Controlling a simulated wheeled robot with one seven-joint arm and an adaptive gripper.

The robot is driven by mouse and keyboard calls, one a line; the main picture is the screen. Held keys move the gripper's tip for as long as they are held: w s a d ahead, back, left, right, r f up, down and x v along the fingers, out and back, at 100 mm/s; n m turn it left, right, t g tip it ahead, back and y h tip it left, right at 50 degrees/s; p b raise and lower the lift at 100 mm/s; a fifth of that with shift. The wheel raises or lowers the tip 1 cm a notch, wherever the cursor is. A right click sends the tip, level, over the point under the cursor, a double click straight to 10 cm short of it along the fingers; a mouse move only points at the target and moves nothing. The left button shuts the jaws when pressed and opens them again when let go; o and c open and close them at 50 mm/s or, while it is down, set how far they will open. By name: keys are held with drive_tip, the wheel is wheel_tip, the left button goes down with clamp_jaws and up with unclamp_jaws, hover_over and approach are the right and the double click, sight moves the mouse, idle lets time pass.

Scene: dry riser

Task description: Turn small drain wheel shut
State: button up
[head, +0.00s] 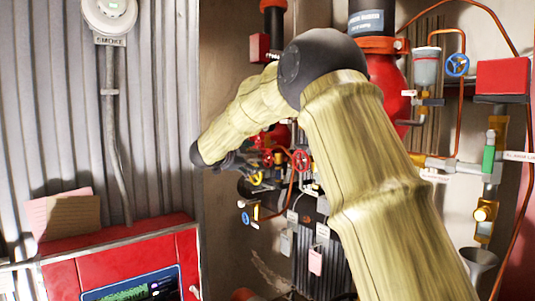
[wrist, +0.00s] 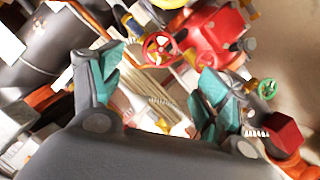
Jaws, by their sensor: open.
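Several small handwheels show, and I cannot tell for sure which is the drain wheel. In the head view, a red wheel (head: 300,160) sits right of my gripper, a yellow wheel (head: 257,179) just below it, a small blue wheel (head: 245,218) lower down, and another blue wheel (head: 457,65) at upper right. My gripper (head: 255,162) is dark and partly lost against the pipework. In the wrist view, my gripper (wrist: 158,90) has its teal-padded fingers wide apart, with nothing held between them. A red wheel (wrist: 158,48) shows beyond the fingers, and a green wheel (wrist: 268,88) right of the right finger.
A large red valve body (head: 390,85) stands behind my arm. Copper pipes and a red box (head: 502,77) are at right. A red panel with a screen (head: 130,270) is at lower left, against a corrugated wall (head: 165,110). Hanging tags (head: 315,262) are below the wheels.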

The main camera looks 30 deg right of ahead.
sight(267, 160)
drive_tip(key=p+x, duration=0.5)
drive_tip(key=x, duration=0.4)
drive_tip(key=shift+w+d, duration=0.15)
drive_tip(key=shift+d, duration=0.25)
drive_tip(key=shift+w+d+f, duration=0.2)
drive_tip(key=shift+d, duration=0.3)
drive_tip(key=shift+c, duration=0.4)
drive_tip(key=shift+f, duration=0.1)
drive_tip(key=c, duration=0.9)
